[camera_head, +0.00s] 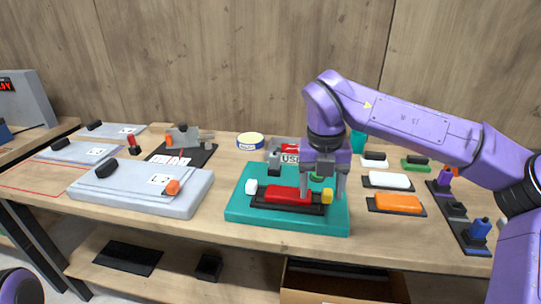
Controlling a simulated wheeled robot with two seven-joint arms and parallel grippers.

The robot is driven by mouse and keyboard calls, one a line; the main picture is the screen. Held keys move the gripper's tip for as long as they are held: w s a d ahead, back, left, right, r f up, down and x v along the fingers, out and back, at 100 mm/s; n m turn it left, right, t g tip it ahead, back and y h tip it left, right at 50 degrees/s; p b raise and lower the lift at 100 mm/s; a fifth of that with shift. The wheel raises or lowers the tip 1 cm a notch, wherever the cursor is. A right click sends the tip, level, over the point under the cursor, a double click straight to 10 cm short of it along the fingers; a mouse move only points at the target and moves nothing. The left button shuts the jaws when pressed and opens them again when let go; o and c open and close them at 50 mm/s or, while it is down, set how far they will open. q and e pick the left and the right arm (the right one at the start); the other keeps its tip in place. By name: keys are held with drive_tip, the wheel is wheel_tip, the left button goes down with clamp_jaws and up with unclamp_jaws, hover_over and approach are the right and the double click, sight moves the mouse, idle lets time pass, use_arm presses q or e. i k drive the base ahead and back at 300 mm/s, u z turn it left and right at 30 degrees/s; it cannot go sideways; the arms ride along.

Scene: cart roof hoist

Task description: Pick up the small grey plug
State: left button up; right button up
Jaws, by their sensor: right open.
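My right gripper (324,196) points down over the right part of a teal board (245,207). Its two fingers are apart, with nothing visibly held. A small grey piece (274,160), perhaps the grey plug, stands at the board's back edge, left of the gripper and beside a block lettered "US…" (290,158). The gripper partly hides that block. My left gripper is out of view.
Grey panels (140,190) with black handles lie on the left. A round tin (250,141) stands at the back. White (388,180) and orange (397,203) blocks on black bases lie to the right, beside a dark strip with a blue plug (480,229).

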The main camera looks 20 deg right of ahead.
sight(275, 158)
drive_tip(key=i, duration=0.9)
drive_tip(key=u, duration=0.05)
